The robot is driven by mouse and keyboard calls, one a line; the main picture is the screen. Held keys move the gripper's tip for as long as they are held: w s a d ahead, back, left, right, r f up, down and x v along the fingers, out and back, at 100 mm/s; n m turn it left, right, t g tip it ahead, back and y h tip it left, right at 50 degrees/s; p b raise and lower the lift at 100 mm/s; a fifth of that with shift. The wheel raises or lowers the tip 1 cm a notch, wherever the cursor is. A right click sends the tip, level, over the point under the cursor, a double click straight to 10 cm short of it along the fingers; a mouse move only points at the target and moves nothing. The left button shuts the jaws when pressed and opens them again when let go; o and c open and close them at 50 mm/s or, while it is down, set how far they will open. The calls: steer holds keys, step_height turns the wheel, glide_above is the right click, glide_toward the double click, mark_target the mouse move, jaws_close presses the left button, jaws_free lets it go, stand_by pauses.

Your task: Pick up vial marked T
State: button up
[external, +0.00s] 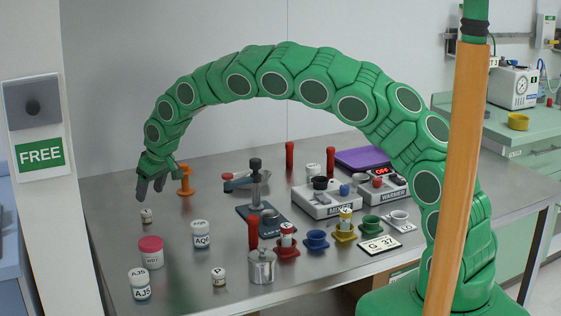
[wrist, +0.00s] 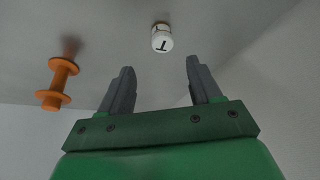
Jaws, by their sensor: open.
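A small white vial (wrist: 162,43) shows in the wrist view with a black T on its lid, beyond the fingertips and between their lines. In the external view it appears as the small vial (external: 147,216) standing on the steel table, its mark too small to read. My gripper (external: 149,191) is open and empty, pointing down above this vial and apart from it. In the wrist view both fingers of my gripper (wrist: 160,66) are spread with nothing between them.
An orange spool (external: 185,181) stands close behind the gripper, also in the wrist view (wrist: 57,86). A red-lidded jar (external: 151,254), jar AQ2 (external: 200,235), jar AJS (external: 140,285) and another small vial (external: 218,276) stand nearer the front. A black stand (external: 262,215) is to the right.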

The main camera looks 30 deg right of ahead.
mark_target(146, 211)
steer(key=shift+s+x, duration=0.25)
steer(key=shift+x, duration=0.9)
steer(key=shift+s+x, duration=0.25)
steer(key=shift+x, duration=2.05)
steer(key=c, duration=1.1)
steer(key=shift+r, duration=0.1)
